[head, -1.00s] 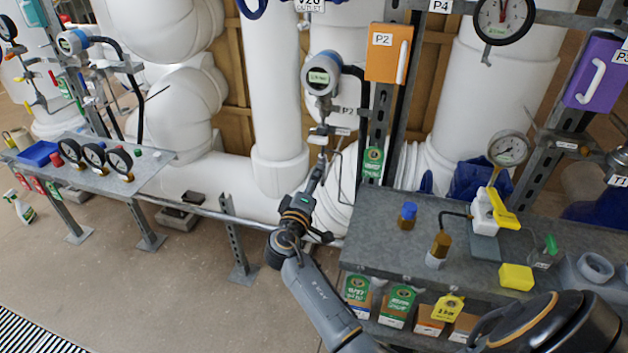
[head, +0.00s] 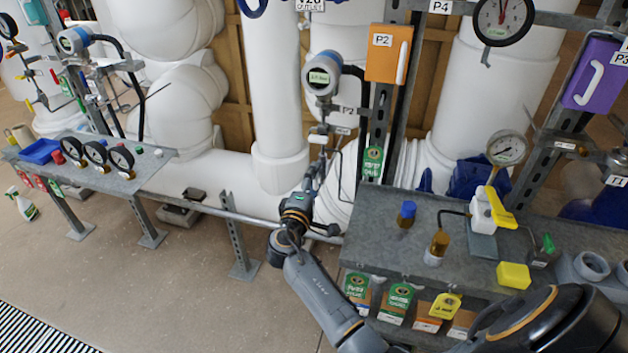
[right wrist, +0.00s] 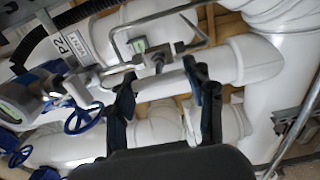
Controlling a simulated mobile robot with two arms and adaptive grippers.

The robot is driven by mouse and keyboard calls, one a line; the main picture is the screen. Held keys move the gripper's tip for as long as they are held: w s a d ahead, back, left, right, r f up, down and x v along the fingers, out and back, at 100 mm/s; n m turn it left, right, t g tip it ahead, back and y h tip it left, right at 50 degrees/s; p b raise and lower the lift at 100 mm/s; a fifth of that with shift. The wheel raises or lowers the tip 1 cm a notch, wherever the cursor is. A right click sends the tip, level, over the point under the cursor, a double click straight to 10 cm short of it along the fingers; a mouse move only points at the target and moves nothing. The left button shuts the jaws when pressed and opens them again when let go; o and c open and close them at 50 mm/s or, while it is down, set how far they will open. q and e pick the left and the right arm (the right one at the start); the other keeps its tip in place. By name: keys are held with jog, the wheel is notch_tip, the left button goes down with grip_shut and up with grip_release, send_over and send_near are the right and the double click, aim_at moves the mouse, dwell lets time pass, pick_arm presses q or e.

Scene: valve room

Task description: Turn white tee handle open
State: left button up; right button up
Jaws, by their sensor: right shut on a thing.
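My right gripper (head: 317,172) reaches up to the thin fittings below the round P2 transmitter (head: 321,75). A metal fitting with bent tubing (right wrist: 157,56) is just beyond the fingertips. My left gripper is not in view.
An orange P2 box (head: 388,53) and a steel upright are right of the fittings. A grey bench (head: 375,235) with bottles and a yellow-handled valve (head: 492,208) stands at the right. Large white pipes (head: 280,100) fill the back. Blue handwheels (right wrist: 83,118) are close by in the wrist view.

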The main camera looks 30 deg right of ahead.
jog(key=shift+r, duration=0.15)
jog(key=o, duration=1.2)
jog(key=v, duration=1.2)
